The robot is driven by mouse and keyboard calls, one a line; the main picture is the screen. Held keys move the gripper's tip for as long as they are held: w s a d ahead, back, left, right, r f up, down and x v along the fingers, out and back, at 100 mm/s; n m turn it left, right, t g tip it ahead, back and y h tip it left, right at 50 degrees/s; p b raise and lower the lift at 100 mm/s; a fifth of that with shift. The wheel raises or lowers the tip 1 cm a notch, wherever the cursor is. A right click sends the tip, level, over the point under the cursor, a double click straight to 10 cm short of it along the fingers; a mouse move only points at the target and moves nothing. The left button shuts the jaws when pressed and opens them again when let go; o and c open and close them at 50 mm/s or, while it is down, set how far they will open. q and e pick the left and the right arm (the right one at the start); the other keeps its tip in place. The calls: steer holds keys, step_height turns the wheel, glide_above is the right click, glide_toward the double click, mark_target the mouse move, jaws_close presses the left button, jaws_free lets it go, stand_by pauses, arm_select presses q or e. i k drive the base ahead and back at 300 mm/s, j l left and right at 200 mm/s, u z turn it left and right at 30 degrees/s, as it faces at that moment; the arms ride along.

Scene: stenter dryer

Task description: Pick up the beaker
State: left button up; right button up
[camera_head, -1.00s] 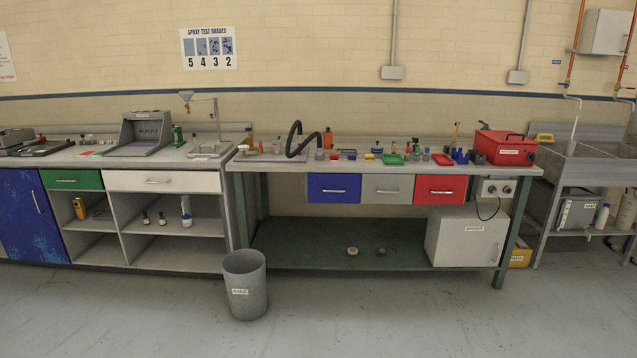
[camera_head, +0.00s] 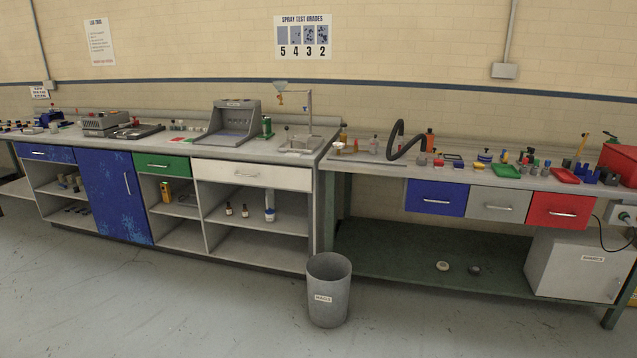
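I cannot single out a beaker with certainty; the items on the benches are too small at this distance. Small bottles and vessels (camera_head: 373,145) stand near the left end of the right workbench (camera_head: 365,166). A spray stand with a funnel (camera_head: 280,84) is at the right end of the left counter (camera_head: 225,150), over a grey tray. Small bottles (camera_head: 244,211) stand on a shelf below that counter. Neither of my grippers is in view.
A grey waste bin (camera_head: 328,290) stands on the floor in front of the gap between counter and workbench. A black bent hose (camera_head: 397,135) rises from the workbench. Coloured trays and small parts crowd its right side. The floor in front is clear to the left.

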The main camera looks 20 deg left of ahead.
mark_target(53, 126)
steer(key=i+j+u, duration=0.2)
steer(key=u, duration=0.2)
steer(key=i+j+u, duration=0.2)
steer(key=j+u, duration=0.15)
steer(key=i+j+u, duration=0.25)
steer(key=u, duration=0.15)
steer(key=i+j+u, duration=0.35)
steer(key=i, duration=0.4)
steer(key=i+u, duration=0.35)
steer(key=i, duration=0.35)
steer(key=i+l, duration=0.1)
steer(key=i, duration=2.25)
steer(key=i+l+u, duration=0.15)
steer(key=i, duration=0.5)
steer(key=i+l, duration=0.1)
steer(key=i, duration=0.6)
steer(key=i+j+z, duration=0.1)
steer(key=i+j, duration=0.25)
steer(key=i+j+z, duration=0.1)
steer(key=i+j, duration=0.2)
steer(key=j, duration=0.2)
steer(key=i+j+z, duration=0.1)
steer(key=i+j, duration=0.2)
steer(key=j, duration=0.15)
